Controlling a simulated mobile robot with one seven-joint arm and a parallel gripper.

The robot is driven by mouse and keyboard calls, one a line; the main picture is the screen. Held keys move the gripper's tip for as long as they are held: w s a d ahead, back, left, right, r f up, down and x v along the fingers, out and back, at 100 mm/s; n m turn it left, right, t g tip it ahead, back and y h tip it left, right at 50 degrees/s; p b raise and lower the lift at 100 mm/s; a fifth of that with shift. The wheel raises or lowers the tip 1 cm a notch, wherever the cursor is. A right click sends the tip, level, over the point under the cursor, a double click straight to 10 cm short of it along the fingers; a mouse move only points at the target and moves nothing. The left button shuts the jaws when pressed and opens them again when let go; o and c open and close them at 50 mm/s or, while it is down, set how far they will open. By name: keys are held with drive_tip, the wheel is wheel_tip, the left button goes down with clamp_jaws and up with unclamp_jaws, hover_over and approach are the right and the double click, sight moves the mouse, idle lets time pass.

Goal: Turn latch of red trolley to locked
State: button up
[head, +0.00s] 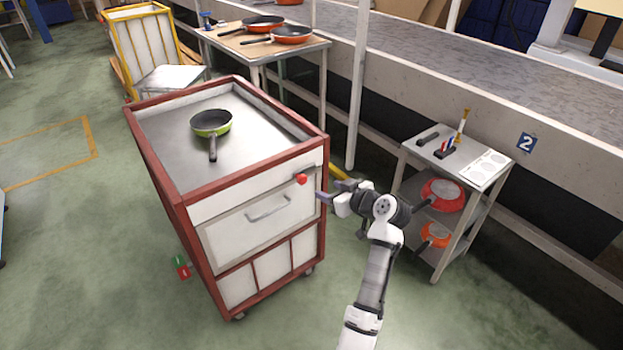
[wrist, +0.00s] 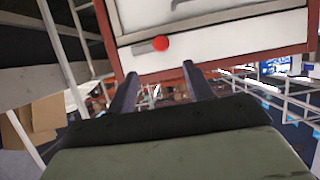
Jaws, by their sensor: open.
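The red trolley (head: 180,209) has a red frame, white panels and a grey metal top. Its latch (head: 301,179) shows as a red knob on the upper right of the front panel, above the drawer handle (head: 268,208). In the wrist view the latch (wrist: 160,43) is a red ball at the end of a short grey bar lying roughly along the panel. My gripper (head: 325,192) is open and empty, just right of the trolley's front corner and apart from the latch. In the wrist view its two fingers (wrist: 160,84) point towards the trolley, with the latch beyond them.
A green pan (head: 212,124) sits on the trolley top. A small grey shelf (head: 413,152) with red pans stands at the right, by the conveyor (head: 480,75). A table (head: 300,50) with orange pans stands behind. The floor in front of the trolley is clear.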

sight(304, 181)
drive_tip(key=p+x, duration=0.1)
drive_tip(key=x, duration=1.1)
drive_tip(key=shift+w+a+f+p, duration=0.15)
drive_tip(key=shift+w+a+p, duration=0.1)
drive_tip(key=shift+a+p, duration=0.1)
clamp_jaws()
